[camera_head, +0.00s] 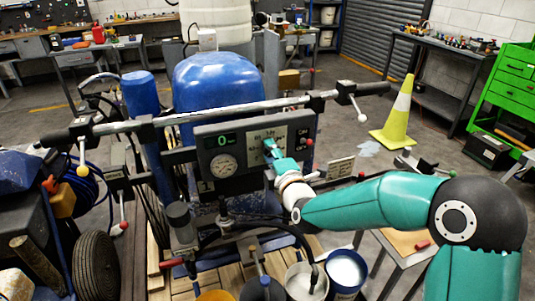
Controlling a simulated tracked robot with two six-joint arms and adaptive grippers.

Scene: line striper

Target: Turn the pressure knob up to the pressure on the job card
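The line striper's grey control panel (241,167) sits below the handlebar in the middle of the view. Its green digital display (224,141) reads 0, and a round dial gauge (223,167) is below it. My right gripper (270,148) reaches in from the right. Its teal fingers are at the pale lettered plate (256,136) on the panel's right half. The pressure knob is not clearly visible; the gripper covers that area. I cannot tell whether the fingers touch or grip anything. My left gripper is not in view.
The handlebar (220,115) crosses above the panel, with levers at both ends. A red button (309,142) is right of the plate. Paint buckets (346,270) stand below. A yellow cone (397,118) stands on the floor behind, at right.

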